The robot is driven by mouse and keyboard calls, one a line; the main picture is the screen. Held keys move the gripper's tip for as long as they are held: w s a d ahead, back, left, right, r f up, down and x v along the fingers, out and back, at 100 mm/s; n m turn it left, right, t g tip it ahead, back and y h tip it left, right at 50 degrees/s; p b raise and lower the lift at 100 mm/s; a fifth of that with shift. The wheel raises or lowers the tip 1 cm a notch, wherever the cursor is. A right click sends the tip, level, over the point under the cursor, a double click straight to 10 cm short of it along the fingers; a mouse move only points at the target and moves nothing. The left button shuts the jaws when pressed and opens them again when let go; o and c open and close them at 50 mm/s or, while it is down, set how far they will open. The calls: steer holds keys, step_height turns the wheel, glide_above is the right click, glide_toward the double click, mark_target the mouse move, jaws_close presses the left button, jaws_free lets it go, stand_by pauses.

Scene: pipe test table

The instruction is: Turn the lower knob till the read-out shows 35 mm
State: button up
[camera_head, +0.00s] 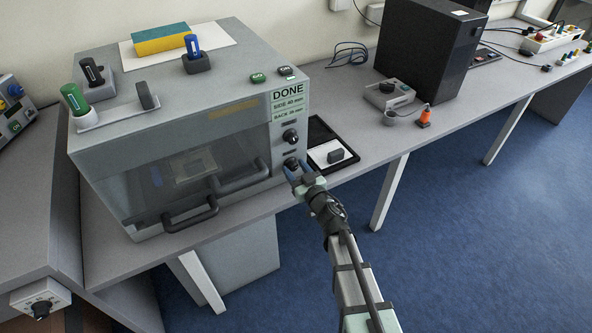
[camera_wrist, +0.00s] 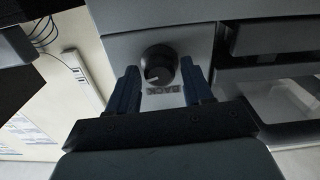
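The lower knob (camera_head: 291,163) is a dark round knob on the front panel of the grey machine (camera_head: 170,130). In the wrist view the knob (camera_wrist: 158,64) is black with a pale mark, beside the label BACK (camera_wrist: 163,91), which appears upside down. My gripper (camera_head: 296,174) is at the lower knob. Its two blue fingers stand on either side of the knob with a small gap at each side; the gripper (camera_wrist: 158,75) is open. The read-out (camera_head: 289,103) shows DONE and SIDE 40 mm; the BACK figure is too small to read surely.
The upper knob (camera_head: 290,136) sits just above the lower one. The machine's door handle (camera_head: 190,216) juts out at the left. Open floor lies at the front right.

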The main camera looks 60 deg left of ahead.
steer(key=shift+o, duration=0.7)
steer(key=d, duration=1.3)
steer(key=shift+d, duration=0.4)
